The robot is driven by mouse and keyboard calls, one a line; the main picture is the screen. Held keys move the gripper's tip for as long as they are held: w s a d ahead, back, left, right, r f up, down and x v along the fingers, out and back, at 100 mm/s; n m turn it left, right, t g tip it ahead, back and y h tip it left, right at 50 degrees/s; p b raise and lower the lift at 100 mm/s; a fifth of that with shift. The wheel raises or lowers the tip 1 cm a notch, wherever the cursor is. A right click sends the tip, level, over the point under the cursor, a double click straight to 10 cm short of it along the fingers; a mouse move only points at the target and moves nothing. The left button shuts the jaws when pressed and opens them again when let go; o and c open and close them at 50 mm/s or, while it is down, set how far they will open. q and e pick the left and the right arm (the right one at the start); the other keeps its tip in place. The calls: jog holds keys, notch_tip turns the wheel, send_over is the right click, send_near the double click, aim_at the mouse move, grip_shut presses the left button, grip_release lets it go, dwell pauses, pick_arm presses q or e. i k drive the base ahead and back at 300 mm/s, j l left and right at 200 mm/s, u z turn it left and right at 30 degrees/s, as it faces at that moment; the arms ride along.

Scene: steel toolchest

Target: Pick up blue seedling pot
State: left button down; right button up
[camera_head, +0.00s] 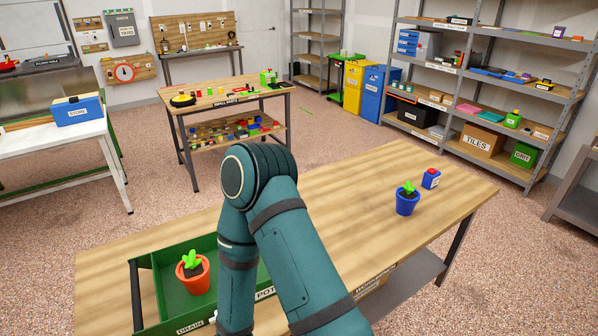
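The blue seedling pot (407,206) stands upright on the right part of the wooden bench, with a small green plant in dark soil. It is in full view and nothing touches it. One of my teal arms rises from the bottom edge in the middle, bends at its elbow and goes back down, left of the blue pot. Neither of my grippers shows in the head view.
An orange pot (196,281) with a seedling sits in a green tray (148,290) at the bench's left. The bench top (350,190) between is mostly clear.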

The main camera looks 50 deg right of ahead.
aim_at(406, 199)
jog(key=z, duration=2.35)
jog(key=u, duration=0.95)
jog(key=l+u, duration=0.35)
jog(key=i+l+u, duration=0.1)
jog(key=u, duration=0.25)
jog(key=l+u, duration=0.3)
jog(key=k+l+u, duration=0.1)
jog(key=l+u, duration=0.2)
jog(key=l, duration=0.15)
jog(key=k+l+u, duration=0.1)
jog(key=l+u, duration=0.2)
jog(key=l, duration=0.15)
jog(key=k+l+u, duration=0.1)
jog(key=l, duration=0.2)
jog(key=k+l+u, duration=0.1)
jog(key=l, duration=0.2)
jog(key=k+l+u, duration=0.1)
jog(key=l, duration=0.2)
jog(key=k, duration=0.05)
